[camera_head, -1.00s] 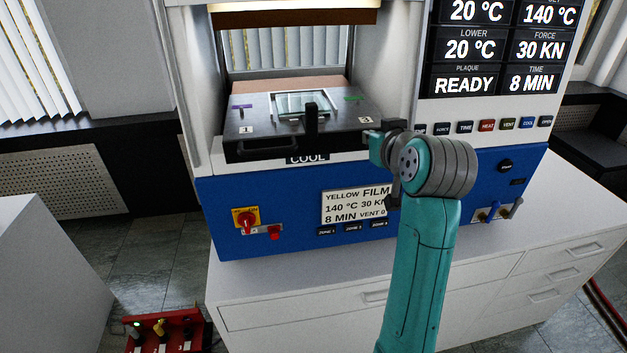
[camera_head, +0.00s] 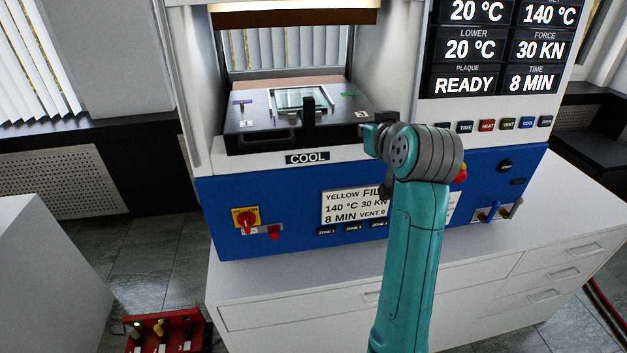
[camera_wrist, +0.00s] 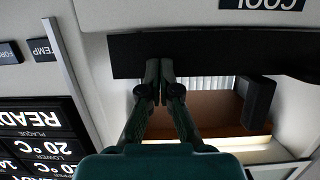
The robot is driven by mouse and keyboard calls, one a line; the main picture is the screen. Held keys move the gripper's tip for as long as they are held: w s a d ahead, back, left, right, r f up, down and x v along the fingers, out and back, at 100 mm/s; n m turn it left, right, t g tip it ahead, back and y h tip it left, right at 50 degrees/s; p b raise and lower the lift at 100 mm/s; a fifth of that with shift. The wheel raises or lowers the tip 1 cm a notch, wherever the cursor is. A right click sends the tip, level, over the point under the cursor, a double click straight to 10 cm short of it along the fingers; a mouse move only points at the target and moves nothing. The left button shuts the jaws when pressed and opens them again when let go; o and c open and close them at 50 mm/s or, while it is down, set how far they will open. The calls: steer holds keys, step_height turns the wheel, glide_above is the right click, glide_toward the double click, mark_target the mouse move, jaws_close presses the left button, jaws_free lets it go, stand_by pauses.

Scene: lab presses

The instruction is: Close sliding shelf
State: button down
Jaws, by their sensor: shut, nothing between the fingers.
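The sliding shelf (camera_head: 262,122) is a dark plate in the press opening, carrying a metal frame (camera_head: 300,101) and a black upright handle (camera_head: 309,111). Its front edge sits behind the COOL label (camera_head: 307,158), which is fully visible. In the wrist view the shelf's dark front face (camera_wrist: 225,48) runs across the top, with the black handle (camera_wrist: 257,101) to the right. My gripper (camera_wrist: 160,82) is shut and empty, its tips at the shelf's front face; I cannot tell whether they touch. In the head view my wrist hides most of the gripper at the shelf's front right.
The blue press panel (camera_head: 285,205) has a red switch (camera_head: 246,219) and a recipe card. Display screens (camera_head: 495,50) and a row of buttons stand to the right of the opening. A white cabinet (camera_head: 300,300) supports the press. A red rack (camera_head: 165,331) is on the floor at left.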

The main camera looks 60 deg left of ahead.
mark_target(353, 109)
steer(key=shift+w+a, duration=0.35)
steer(key=shift+a, duration=0.45)
steer(key=shift+w+a, duration=0.3)
steer(key=shift+a, duration=0.55)
steer(key=shift+w+a, duration=0.35)
steer(key=shift+a, duration=0.55)
steer(key=shift+w+a, duration=0.35)
steer(key=shift+a, duration=0.45)
steer(key=shift+w+a, duration=0.35)
steer(key=shift+a, duration=0.5)
steer(key=shift+w+a, duration=0.35)
steer(key=shift+a, duration=0.55)
steer(key=shift+w+a, duration=0.1)
steer(key=shift+a, duration=0.05)
steer(key=s+d, duration=0.4)
steer(key=d, duration=0.7)
steer(key=shift+s, duration=0.3)
steer(key=shift+d, duration=0.1)
